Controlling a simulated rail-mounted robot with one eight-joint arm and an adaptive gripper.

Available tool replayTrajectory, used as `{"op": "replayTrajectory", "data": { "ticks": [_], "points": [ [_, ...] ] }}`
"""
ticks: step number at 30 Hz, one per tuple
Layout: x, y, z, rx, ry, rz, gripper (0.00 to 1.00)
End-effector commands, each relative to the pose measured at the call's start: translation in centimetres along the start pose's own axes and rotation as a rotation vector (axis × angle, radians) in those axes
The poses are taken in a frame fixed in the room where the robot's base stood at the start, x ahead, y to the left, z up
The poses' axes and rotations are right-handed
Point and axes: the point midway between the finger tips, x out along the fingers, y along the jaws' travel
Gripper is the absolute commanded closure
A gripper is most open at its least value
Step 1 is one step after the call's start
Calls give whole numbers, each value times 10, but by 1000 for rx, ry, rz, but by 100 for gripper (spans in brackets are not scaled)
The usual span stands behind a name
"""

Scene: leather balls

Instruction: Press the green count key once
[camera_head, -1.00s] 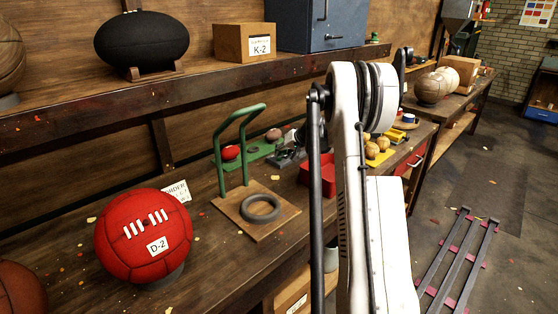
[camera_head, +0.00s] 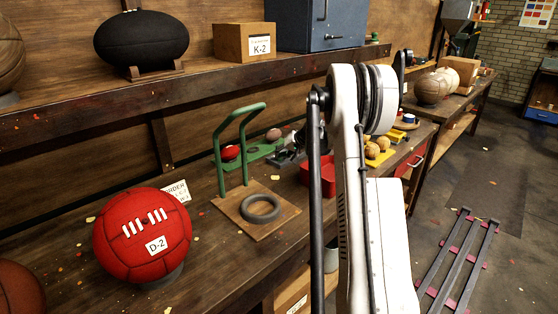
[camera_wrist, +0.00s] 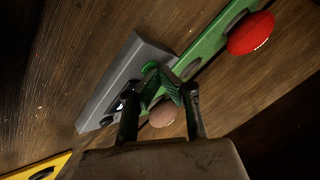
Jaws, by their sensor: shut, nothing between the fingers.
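In the wrist view a grey counter box (camera_wrist: 113,88) lies on the brown wood bench. A small round green key (camera_wrist: 150,67) shows at its edge, just beyond my fingertips. My gripper (camera_wrist: 162,80) is shut and empty, its fingertips close together over or beside the key. I cannot tell whether they touch it. The fingers hide part of the box.
A green rack (camera_wrist: 208,44) runs beside the grey box, holding a red ball (camera_wrist: 250,33) and a brownish ball (camera_wrist: 163,114). A yellow tray (camera_wrist: 38,171) is at lower left. In the head view a red tray (camera_head: 318,180) and a green frame (camera_head: 221,160) stand nearby.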

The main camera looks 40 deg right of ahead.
Motion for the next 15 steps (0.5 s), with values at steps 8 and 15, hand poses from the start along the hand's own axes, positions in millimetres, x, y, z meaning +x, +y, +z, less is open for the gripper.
{"op": "replayTrajectory", "data": {
  "ticks": [8, 15],
  "points": [
    [-1, -1, -1, 0, 0, 0, 100],
    [-9, -7, -7, 0, 0, 0, 100]
  ]
}}
